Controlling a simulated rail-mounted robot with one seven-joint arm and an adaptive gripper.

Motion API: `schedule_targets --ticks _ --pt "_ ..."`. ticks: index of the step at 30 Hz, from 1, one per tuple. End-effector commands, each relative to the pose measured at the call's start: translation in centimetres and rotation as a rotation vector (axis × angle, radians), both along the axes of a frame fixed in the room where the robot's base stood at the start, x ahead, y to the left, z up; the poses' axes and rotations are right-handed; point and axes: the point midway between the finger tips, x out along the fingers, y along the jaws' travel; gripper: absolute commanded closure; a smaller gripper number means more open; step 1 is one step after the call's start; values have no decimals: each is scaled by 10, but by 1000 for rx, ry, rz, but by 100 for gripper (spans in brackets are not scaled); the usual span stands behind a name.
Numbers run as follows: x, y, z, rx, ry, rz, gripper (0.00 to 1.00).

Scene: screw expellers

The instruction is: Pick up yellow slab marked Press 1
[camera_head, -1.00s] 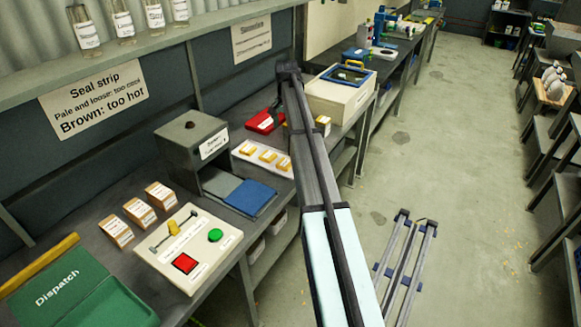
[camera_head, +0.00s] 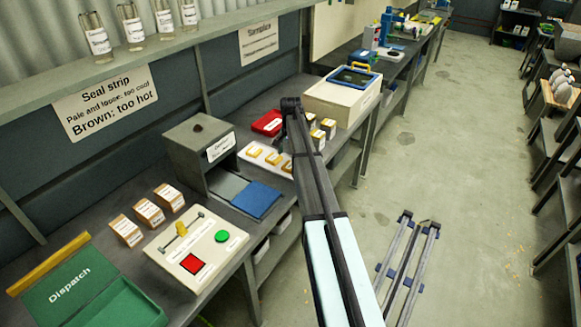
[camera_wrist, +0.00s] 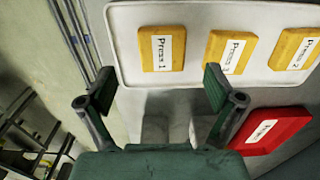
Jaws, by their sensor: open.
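The yellow slab marked Press 1 (camera_wrist: 162,48) lies on a white tray (camera_wrist: 195,88), at the left of a row of three slabs in the wrist view. Beside it lie the slabs marked Press 3 (camera_wrist: 230,52) and Press 2 (camera_wrist: 295,49). My gripper (camera_wrist: 160,82) is open and empty; its two fingers stand apart, to either side of the Press 1 slab's line in the picture, with the slab beyond them. The right finger shows just below the Press 3 slab. In the head view the white tray (camera_head: 243,152) is partly covered by my arm, and my gripper is hidden.
A red tray (camera_wrist: 270,130) lies near the white tray. A grey press box (camera_head: 185,150) with a blue pad (camera_head: 256,200) stands to the left in the head view. Small labelled boxes (camera_head: 328,127) and a cream case (camera_head: 340,97) stand beyond my arm.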

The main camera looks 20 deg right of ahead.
Motion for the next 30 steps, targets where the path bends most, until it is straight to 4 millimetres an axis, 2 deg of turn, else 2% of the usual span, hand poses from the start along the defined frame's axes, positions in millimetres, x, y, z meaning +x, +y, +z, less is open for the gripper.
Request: schedule_targets --ticks 5,15,22,26,27,28,30 --pt "2 0 -10 0 1 0 8" --pt "4 -1 -49 0 0 0 8" --pt "4 -1 -51 0 0 0 8" --pt "4 -1 -51 0 0 0 54" --pt "4 -1 -51 0 0 0 69" --pt "4 -1 -51 0 0 0 74" --pt "4 -1 -51 0 0 0 74"
